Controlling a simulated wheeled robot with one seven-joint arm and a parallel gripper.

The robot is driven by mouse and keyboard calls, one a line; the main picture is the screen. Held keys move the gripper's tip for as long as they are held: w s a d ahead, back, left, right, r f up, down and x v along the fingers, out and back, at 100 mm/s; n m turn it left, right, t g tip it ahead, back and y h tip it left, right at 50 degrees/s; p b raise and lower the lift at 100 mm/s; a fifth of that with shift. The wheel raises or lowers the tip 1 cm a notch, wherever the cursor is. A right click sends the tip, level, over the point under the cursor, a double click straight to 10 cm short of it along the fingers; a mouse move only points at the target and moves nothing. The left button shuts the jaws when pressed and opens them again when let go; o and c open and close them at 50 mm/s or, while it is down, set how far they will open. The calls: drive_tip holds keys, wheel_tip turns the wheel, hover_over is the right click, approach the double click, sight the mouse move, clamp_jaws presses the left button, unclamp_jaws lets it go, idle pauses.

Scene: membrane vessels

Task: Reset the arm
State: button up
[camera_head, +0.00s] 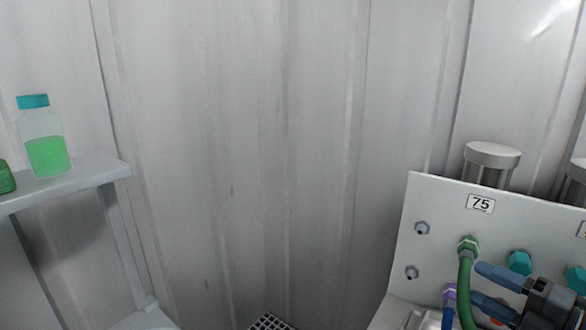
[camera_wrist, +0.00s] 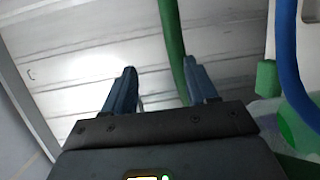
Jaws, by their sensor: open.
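My gripper (camera_head: 478,284) is at the lower right of the head view, with its two blue fingers apart and pointing left, in front of the white panel. In the wrist view my gripper (camera_wrist: 160,70) is open, with nothing seen held between the fingers. A green hose (camera_head: 465,292) hangs from a green fitting close to the fingertips. In the wrist view the green hose (camera_wrist: 172,40) runs down close to the right finger. I cannot tell whether it touches. Most of my arm is out of view.
The white panel (camera_head: 440,215) labelled 75 carries teal fittings (camera_head: 520,262) and a purple fitting (camera_head: 449,293) with a blue hose. A metal cylinder (camera_head: 491,160) stands behind it. At left, a shelf (camera_head: 85,172) holds a bottle of green liquid (camera_head: 45,145). The middle wall area is clear.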

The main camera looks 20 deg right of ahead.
drive_tip(key=s+a+r+m+t, duration=0.1)
drive_tip(key=s+a+m+t, duration=0.3)
drive_tip(key=a, duration=0.5)
drive_tip(key=s+a+r+m+t, duration=0.15)
drive_tip(key=s+a+m, duration=0.25)
drive_tip(key=s+a, duration=0.4)
drive_tip(key=s+a+f+m+g+h, duration=0.2)
drive_tip(key=s+f+m+g+h, duration=0.1)
drive_tip(key=s+m, duration=0.4)
drive_tip(key=s+a+f+m+g+h, duration=0.2)
drive_tip(key=s+m, duration=0.5)
drive_tip(key=s, duration=0.4)
drive_tip(key=shift+s+f+g+h, duration=0.4)
drive_tip(key=shift+f+g, duration=0.5)
drive_tip(key=shift+g, duration=0.05)
drive_tip(key=shift+a, duration=0.1)
drive_tip(key=shift+c, duration=0.4)
